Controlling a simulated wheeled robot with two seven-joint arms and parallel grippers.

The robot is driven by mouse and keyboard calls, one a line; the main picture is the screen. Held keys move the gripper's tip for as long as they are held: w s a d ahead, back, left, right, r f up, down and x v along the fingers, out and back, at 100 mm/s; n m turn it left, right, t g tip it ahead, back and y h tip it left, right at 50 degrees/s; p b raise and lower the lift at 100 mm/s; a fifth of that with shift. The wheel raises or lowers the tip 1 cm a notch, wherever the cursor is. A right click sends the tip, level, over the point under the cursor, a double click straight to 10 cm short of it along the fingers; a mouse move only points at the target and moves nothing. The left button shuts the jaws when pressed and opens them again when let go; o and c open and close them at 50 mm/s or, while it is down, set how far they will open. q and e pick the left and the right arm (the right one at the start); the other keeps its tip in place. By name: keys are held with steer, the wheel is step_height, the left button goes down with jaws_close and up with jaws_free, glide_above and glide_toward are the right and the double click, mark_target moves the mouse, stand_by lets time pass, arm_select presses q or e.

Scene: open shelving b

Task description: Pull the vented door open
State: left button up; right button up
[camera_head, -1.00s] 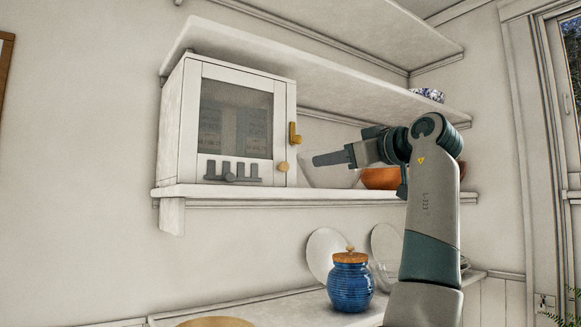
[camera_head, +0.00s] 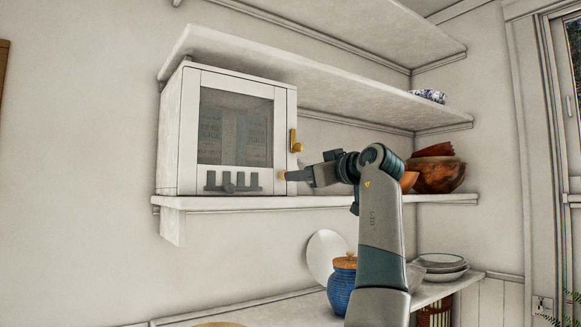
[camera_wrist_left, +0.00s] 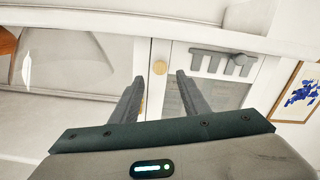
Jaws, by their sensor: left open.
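The vented door (camera_head: 236,125) is the front of a white box cabinet on the middle shelf, with a dark pane and a grey comb-shaped piece (camera_head: 232,183) low down. It looks shut. A brass latch piece (camera_head: 296,141) sits at its right edge, with a round brass knob (camera_head: 283,175) below. My left gripper (camera_head: 290,176) is beside the knob. In the left wrist view my left gripper (camera_wrist_left: 160,80) is open, and the knob (camera_wrist_left: 160,67) shows between its fingertips; I cannot tell whether they touch it. My right gripper is not in view.
Wooden bowls (camera_head: 437,172) stand on the same shelf to the right, behind my arm. A clear glass bowl (camera_wrist_left: 65,60) is close beside the gripper in the wrist view. A blue jar (camera_head: 341,284) and plates (camera_head: 442,265) are on the lower shelf.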

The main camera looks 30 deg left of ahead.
arm_select(q)
steer(key=shift+p+x, duration=1.25)
steer(key=shift+x, duration=1.75)
jaws_close()
